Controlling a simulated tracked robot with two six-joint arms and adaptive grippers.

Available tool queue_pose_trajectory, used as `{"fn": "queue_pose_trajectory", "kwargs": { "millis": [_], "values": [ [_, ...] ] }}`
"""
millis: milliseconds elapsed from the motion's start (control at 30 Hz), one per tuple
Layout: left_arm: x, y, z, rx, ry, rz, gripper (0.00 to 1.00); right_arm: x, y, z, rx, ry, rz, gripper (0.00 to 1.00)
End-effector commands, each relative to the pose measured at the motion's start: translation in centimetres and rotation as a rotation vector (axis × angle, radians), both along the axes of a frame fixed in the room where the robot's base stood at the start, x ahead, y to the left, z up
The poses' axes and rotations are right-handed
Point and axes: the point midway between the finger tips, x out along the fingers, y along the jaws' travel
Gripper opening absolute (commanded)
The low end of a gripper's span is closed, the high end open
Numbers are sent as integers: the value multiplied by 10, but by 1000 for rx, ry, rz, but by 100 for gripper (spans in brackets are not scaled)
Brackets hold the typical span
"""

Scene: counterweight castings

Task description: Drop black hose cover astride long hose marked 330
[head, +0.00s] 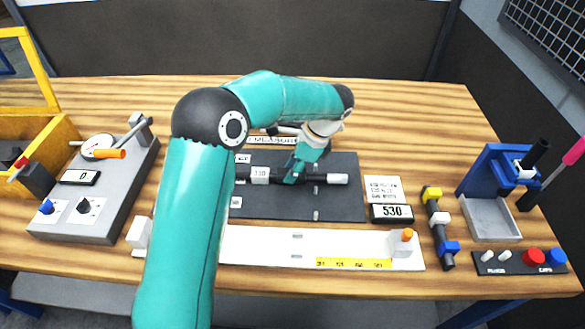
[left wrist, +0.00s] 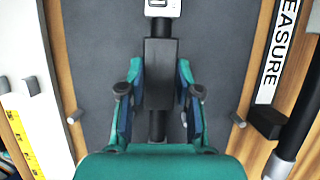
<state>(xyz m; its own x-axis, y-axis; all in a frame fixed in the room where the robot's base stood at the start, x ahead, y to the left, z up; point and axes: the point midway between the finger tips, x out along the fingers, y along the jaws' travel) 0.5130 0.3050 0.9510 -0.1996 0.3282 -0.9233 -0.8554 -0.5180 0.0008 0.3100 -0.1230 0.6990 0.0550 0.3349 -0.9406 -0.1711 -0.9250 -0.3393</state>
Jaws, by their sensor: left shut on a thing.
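The long dark hose (head: 318,178) lies across the dark grey mat (head: 340,205); its white tag (head: 260,175) appears to read 330. In the left wrist view the hose (left wrist: 157,125) shows beyond both ends of the black hose cover (left wrist: 160,75). My left gripper (head: 292,178) reaches down over the hose, right of the tag. Its fingers (left wrist: 158,105) are shut on the cover's two sides. The cover lines up with the hose; I cannot tell whether it touches it or is just above. My right gripper is in neither view.
A white ruled strip (head: 270,250) lies in front of the mat. A 530 display (head: 391,212) and a rod with coloured collars (head: 440,225) are to the right, then a blue press (head: 490,172). A grey control box (head: 105,215) stands left. My left arm hides the mat's left part.

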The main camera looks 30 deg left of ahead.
Motion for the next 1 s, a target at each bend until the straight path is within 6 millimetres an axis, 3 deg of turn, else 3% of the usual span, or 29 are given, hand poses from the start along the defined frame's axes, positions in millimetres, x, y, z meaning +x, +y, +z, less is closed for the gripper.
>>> {"fn": "queue_pose_trajectory", "kwargs": {
  "millis": [233,267,433,767,1000],
  "values": [
    [0,0,-4,0,0,0,15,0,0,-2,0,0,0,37],
    [0,0,-4,0,0,0,36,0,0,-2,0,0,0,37],
    [0,0,-4,0,0,0,62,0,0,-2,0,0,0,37],
    [0,0,-2,0,0,0,62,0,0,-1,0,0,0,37],
    [0,0,12,0,-1,0,62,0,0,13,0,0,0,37]
  ]
}}
